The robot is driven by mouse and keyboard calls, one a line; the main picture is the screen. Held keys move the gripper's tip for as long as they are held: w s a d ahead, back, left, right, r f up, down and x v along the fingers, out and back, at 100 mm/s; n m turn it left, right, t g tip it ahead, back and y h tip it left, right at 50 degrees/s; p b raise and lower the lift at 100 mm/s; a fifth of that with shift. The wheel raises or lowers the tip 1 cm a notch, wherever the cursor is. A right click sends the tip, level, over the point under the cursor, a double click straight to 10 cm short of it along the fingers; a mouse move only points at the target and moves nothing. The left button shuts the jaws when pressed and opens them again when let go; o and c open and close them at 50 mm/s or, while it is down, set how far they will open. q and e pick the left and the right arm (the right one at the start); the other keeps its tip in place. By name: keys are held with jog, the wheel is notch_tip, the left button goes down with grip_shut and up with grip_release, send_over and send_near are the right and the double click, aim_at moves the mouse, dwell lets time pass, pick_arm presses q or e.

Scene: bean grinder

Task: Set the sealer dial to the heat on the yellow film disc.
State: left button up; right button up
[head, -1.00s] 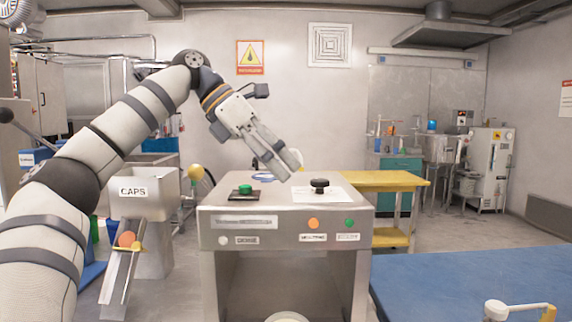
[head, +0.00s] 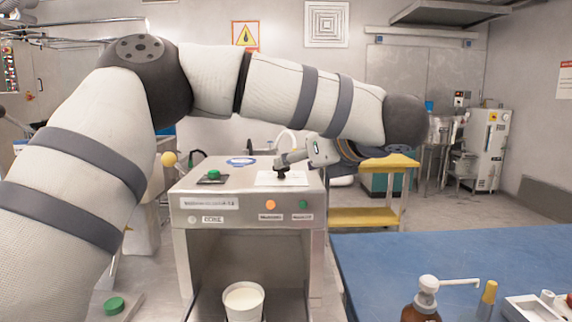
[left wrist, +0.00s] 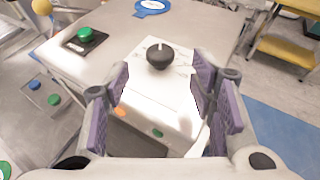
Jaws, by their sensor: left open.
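The sealer is a steel box (head: 250,182) with a black dial knob (left wrist: 160,56) on a white marked plate (left wrist: 155,84) on its top. A white pointer mark shows on the knob, aimed toward the far side in the left wrist view; the plate's markings are too small to read. My left gripper (left wrist: 160,90) is open, its purple-padded fingers apart near the plate, with the knob beyond and between them. I cannot make out a yellow film disc. My right gripper is out of view.
A green button (head: 214,174) sits left of the plate, with a blue ring-shaped item (head: 240,161) behind. A white cup (head: 243,302) stands in the sealer's bay. A blue table (head: 450,262) at right holds a brown pump bottle (head: 425,302). A yellow cart (head: 362,217) stands behind.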

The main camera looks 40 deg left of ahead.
aim_at(287, 180)
pick_arm(q)
jog(key=x, duration=0.5)
jog(key=shift+a, duration=0.1)
jog(key=shift+c, duration=0.2)
jog(key=c, duration=1.1)
